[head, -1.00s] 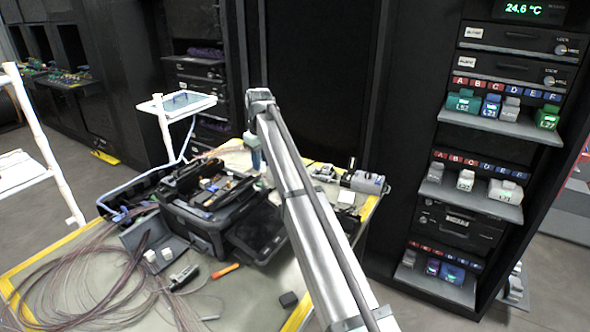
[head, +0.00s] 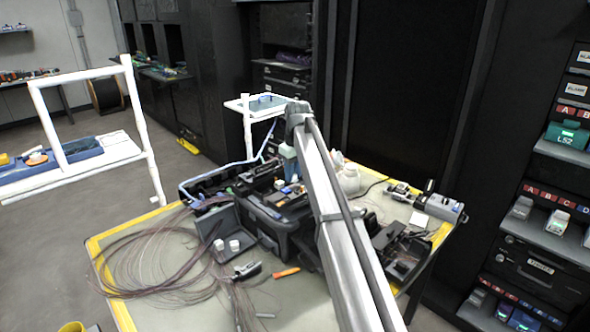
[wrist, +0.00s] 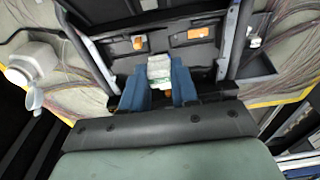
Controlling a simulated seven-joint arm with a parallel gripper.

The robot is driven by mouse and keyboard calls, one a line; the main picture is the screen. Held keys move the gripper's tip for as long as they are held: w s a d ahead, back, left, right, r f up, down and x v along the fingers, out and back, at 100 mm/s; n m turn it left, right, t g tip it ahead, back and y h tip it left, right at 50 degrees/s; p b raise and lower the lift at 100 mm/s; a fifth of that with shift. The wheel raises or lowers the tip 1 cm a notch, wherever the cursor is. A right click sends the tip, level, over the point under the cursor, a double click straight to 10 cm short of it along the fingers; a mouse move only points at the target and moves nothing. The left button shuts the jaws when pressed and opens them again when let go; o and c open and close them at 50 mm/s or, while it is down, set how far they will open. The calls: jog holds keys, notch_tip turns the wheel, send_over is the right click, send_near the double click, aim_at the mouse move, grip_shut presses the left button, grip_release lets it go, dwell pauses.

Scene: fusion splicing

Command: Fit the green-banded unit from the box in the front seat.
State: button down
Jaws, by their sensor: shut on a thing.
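My gripper (wrist: 159,88) shows in the wrist view with its two blue fingers shut on a small whitish unit (wrist: 159,68). The unit has a faint greenish band or marking across it. In the head view my gripper (head: 288,160) hangs fingers-down above the back of the open black case (head: 262,228); the held unit is too small to make out there. Two white pieces (head: 228,245) sit in a small grey open box (head: 217,222) left of the case. I cannot tell which place is the front seat.
A grey device (head: 436,207) stands at the table's right back corner, with a white bottle (head: 348,179) nearer the middle. Coiled thin cables (head: 150,255) cover the table's left. A rack (head: 548,215) with labelled shelves is at the far right.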

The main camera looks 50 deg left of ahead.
aim_at(295, 180)
jog(key=shift+f, duration=2.9)
jog(key=shift+w, duration=0.1)
jog(key=c, duration=0.8)
grip_release()
jog(key=shift+w, duration=0.1)
jog(key=shift+r, duration=0.15)
jog(key=shift+w+r, duration=0.1)
jog(key=shift+r, duration=0.15)
jog(key=r, duration=0.4)
jog(key=d+r, duration=0.1)
jog(key=r, duration=0.8)
jog(key=shift+s+d, duration=0.15)
jog(key=shift+s, duration=0.25)
